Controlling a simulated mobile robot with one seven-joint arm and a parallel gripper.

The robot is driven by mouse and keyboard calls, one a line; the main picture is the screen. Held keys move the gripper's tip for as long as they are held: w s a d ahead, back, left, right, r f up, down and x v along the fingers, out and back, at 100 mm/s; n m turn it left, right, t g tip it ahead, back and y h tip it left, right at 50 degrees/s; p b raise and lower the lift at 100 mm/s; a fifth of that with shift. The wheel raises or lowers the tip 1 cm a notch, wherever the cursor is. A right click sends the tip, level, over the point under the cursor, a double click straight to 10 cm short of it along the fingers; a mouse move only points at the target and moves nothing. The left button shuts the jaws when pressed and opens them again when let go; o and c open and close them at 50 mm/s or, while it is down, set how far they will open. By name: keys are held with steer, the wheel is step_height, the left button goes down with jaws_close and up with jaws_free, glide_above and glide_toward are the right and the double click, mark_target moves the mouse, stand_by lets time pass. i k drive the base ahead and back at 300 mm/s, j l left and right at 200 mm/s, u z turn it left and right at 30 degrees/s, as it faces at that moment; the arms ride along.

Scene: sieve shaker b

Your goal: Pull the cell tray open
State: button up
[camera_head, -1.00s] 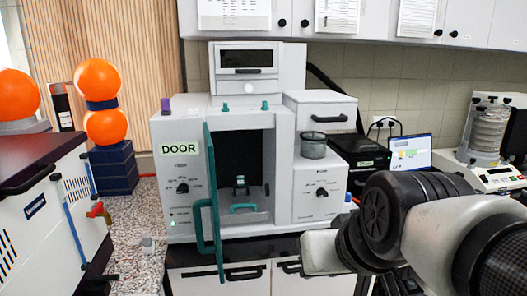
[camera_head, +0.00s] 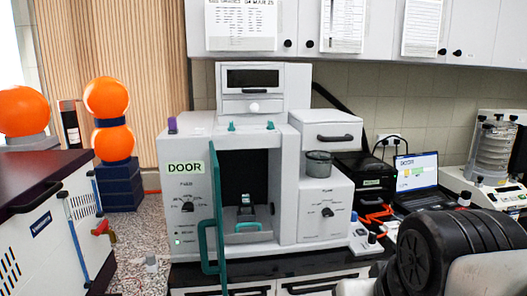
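The white machine (camera_head: 310,180) stands on the counter with an open chamber in its front. Its door (camera_head: 216,205), labelled DOOR on the panel beside it, stands swung open toward me, edge-on, with a teal handle (camera_head: 206,246). Inside the dark chamber, low down, a grey cell tray (camera_head: 262,237) shows with a teal handle (camera_head: 248,226) at its front and a small dark fitting behind it. The tray appears to lie inside the chamber. My arm is at the lower right, well apart from the tray. My gripper is out of view.
A grey cup (camera_head: 318,165) sits on the machine's right shoulder. A laptop (camera_head: 418,180), a red-handled item (camera_head: 376,215) and a sieve stack (camera_head: 492,150) are to the right. A dark-topped cabinet (camera_head: 55,210) stands at left. The space before the chamber is clear except for the open door.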

mark_target(246, 217)
steer(key=i+l, duration=0.15)
steer(key=i, duration=0.4)
steer(key=i+l+z, duration=0.15)
steer(key=i, duration=0.4)
